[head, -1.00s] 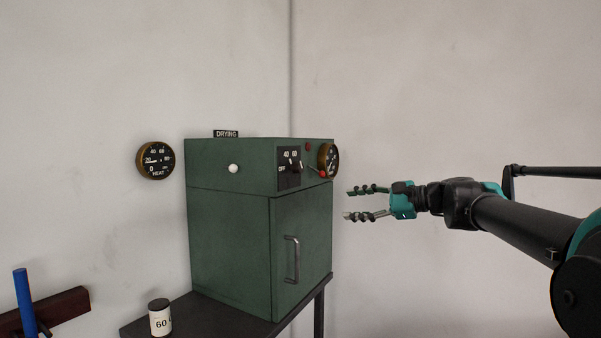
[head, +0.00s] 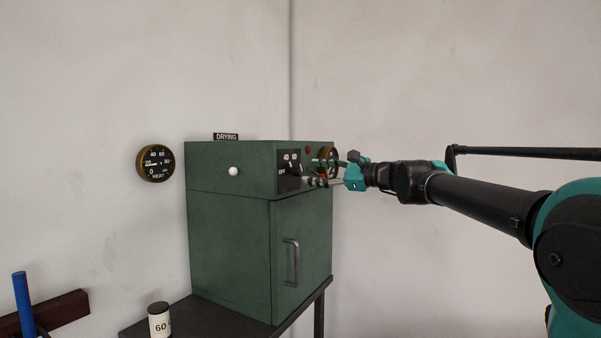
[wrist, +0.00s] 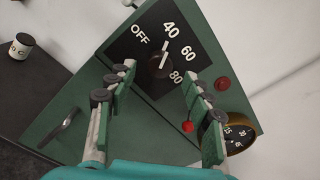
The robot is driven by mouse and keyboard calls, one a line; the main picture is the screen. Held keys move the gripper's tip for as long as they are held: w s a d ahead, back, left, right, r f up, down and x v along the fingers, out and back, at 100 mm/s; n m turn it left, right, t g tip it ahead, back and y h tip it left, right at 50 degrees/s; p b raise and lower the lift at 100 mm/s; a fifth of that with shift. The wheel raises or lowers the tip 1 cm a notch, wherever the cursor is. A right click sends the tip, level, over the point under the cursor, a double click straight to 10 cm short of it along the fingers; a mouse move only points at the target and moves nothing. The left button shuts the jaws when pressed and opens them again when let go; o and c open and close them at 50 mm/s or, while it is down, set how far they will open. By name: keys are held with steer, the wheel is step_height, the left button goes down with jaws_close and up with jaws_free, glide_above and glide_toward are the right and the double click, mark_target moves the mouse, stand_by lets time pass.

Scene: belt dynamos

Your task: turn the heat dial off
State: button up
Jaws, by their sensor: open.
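The heat dial is a dark knob (wrist: 158,64) with a white pointer line on a black plate (wrist: 140,47) marked OFF, 40, 60 and 80. The pointer aims at about 40, away from OFF. In the head view the plate (head: 285,171) is on the upper front of the green drying cabinet (head: 228,240). My gripper (head: 314,171) is in front of the panel, partly covering its right side. In the wrist view my gripper (wrist: 160,75) is open, its fingers on either side of the knob in the picture. I cannot tell whether they touch it.
A red button (wrist: 223,83), a red-tipped lever (wrist: 187,127) and a round gauge (wrist: 240,134) are close to the right finger. The cabinet door has a handle (head: 292,262). A jar (head: 159,320) stands on the dark table. A HEAT gauge (head: 156,163) hangs on the wall.

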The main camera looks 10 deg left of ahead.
mark_target(301, 172)
steer(key=shift+x, duration=2.7)
steer(key=shift+c, duration=0.3)
steer(key=c, duration=1.1)
steer(key=shift+n, duration=0.4)
steer(key=n, duration=0.5)
steer(key=shift+f+n, duration=0.1)
steer(key=shift+n, duration=0.2)
steer(key=n, duration=0.5)
steer(key=shift+n, duration=0.3)
steer(key=shift+y, duration=0.3)
